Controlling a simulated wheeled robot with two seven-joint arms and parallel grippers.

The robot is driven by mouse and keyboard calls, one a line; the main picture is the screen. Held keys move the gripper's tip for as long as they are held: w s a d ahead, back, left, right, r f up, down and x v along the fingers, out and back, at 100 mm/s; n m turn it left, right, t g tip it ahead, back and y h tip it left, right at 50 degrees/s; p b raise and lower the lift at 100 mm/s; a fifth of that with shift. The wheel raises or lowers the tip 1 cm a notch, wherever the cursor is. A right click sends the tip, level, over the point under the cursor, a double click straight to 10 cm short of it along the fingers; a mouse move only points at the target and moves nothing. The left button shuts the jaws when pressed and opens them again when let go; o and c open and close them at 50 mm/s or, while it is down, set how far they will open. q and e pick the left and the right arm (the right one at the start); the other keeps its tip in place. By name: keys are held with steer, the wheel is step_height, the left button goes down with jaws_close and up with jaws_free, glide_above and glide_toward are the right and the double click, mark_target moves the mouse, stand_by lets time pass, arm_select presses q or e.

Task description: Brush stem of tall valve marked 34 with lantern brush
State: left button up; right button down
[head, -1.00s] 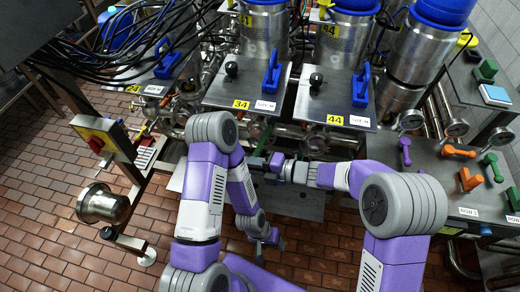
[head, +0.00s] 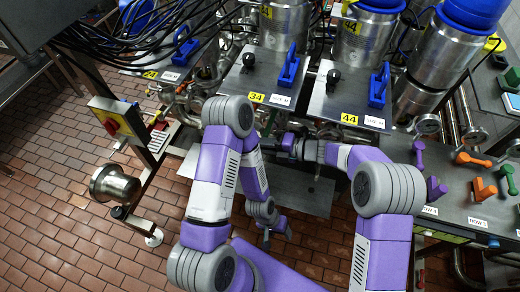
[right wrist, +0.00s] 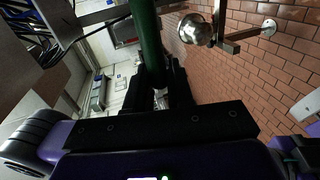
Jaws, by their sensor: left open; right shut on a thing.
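The tall steel valve marked 34 (head: 284,28) stands at the top middle of the head view, behind a steel plate (head: 240,82) labelled 34. Its stem cannot be made out. My right gripper (right wrist: 158,92) is shut on a dark green, rod-like thing (right wrist: 147,35) in the right wrist view. I take this for the lantern brush, but no bristles show. My left gripper (head: 276,231) hangs low, open, over the floor.
A valve marked 44 (head: 364,42) stands right of 34. Plates hold black knobs (head: 249,60) and blue handles (head: 289,68). A side table (head: 455,215) carries coloured handles. Pipes run under the plates; brick floor (head: 60,190) is free at left.

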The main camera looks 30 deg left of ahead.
mark_target(270, 123)
steer(key=shift+w+a, duration=0.2)
steer(key=shift+w, duration=0.5)
steer(key=shift+w+a+b, duration=0.3)
steer(key=shift+w+a, duration=0.05)
steer(key=shift+w, duration=1.05)
steer(key=shift+w+a+b, duration=0.25)
steer(key=shift+w+a, duration=0.05)
steer(key=shift+w, duration=1.15)
steer(key=shift+w+a+b, duration=0.3)
steer(key=shift+w+a, duration=0.05)
steer(key=shift+w, duration=1.05)
steer(key=shift+s+r, duration=0.1)
steer(key=shift+s+d+r, duration=0.1)
steer(key=shift+s+r, duration=0.05)
steer(key=shift+s, duration=0.5)
steer(key=shift+w+r, duration=0.15)
steer(key=shift+w, duration=0.6)
steer(key=shift+s+f, duration=0.2)
steer(key=shift+s, duration=0.55)
steer(key=shift+w, duration=0.1)
